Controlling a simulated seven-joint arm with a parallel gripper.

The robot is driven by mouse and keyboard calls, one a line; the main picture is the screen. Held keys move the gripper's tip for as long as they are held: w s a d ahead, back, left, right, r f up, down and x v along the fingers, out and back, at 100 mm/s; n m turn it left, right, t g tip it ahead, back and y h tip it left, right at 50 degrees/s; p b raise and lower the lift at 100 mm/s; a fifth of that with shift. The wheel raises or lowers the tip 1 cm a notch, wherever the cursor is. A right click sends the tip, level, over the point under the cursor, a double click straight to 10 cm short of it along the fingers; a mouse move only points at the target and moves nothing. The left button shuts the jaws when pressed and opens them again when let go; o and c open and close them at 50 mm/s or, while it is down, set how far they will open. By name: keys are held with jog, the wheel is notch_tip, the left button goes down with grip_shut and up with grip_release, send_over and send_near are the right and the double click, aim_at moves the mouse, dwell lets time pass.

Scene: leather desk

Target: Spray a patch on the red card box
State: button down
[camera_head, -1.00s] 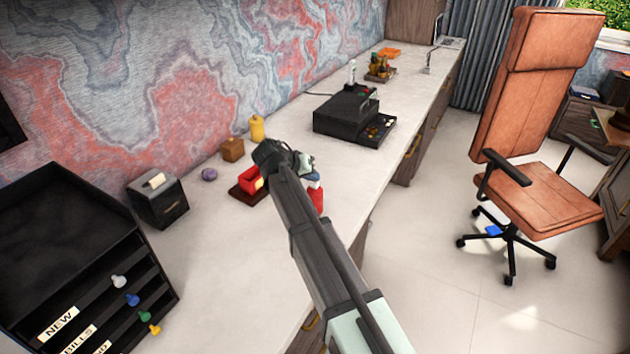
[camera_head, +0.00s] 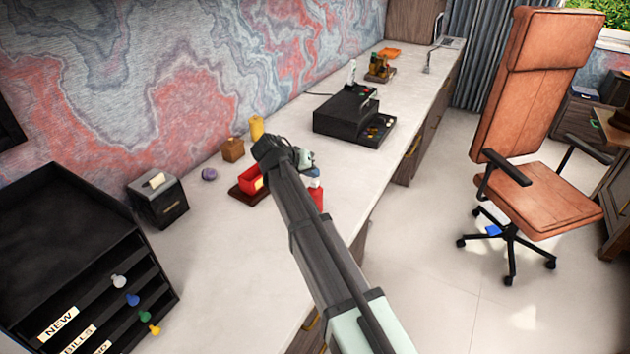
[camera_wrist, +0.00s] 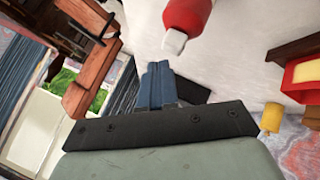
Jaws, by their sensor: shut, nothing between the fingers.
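The red card box (camera_head: 251,179) sits on a dark brown base on the desk, left of my arm, with yellow cards in it. It also shows at the right edge of the wrist view (camera_wrist: 303,75). In the wrist view, the red bottle (camera_wrist: 188,14) with a white tip is at the top, apart from the fingers. My gripper (camera_wrist: 157,68) is shut and empty, its blue-grey fingers together.
A yellow bottle (camera_head: 256,128), a brown cube (camera_head: 232,149) and a purple ball (camera_head: 209,174) stand near the wall. A black sharpener-like box (camera_head: 158,201) and black tray rack (camera_head: 75,265) are at left. A black device (camera_head: 346,112) stands farther back.

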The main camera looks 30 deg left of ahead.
aim_at(312, 182)
jog(key=shift+r, duration=2.75)
